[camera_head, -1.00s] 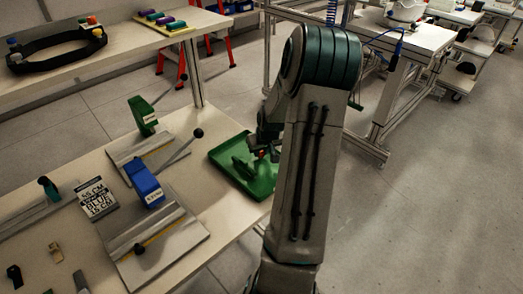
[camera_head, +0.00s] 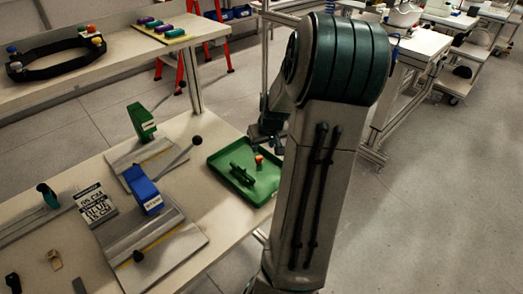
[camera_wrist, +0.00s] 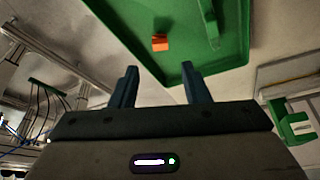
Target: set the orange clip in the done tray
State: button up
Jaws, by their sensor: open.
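The orange clip (camera_wrist: 160,42) lies on the floor of the green done tray (camera_wrist: 120,30) in the wrist view. In the head view the orange clip (camera_head: 258,159) shows near the far side of the green tray (camera_head: 262,192). My gripper (camera_wrist: 158,78) is open, with nothing between its two fingers, and its tips are apart from the clip. In the head view my gripper (camera_head: 266,138) is above the tray's far edge, partly hidden by my arm.
A dark green part (camera_head: 241,174) also lies in the tray. Left of the tray stand fixtures with a green block (camera_head: 141,120) and a blue block (camera_head: 144,190), each with a black-knobbed lever. A printed card (camera_head: 95,206) lies further left.

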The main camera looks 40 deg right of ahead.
jog(key=s+a+r+n+g, duration=0.15)
jog(key=a+r, duration=0.25)
jog(key=a, duration=0.4)
jog(key=s+a+r+n, duration=0.15)
jog(key=a+r, duration=0.25)
jog(key=a, duration=0.5)
jog(key=s+a+r+y, duration=0.1)
jog(key=s+a+r, duration=0.2)
jog(key=s+a, duration=0.9)
jog(key=shift+s+a+n, duration=0.15)
jog(key=shift+s+n, duration=0.15)
jog(key=shift+s, duration=0.05)
jog(key=shift+c, duration=0.6)
jog(key=shift+a, duration=0.1)
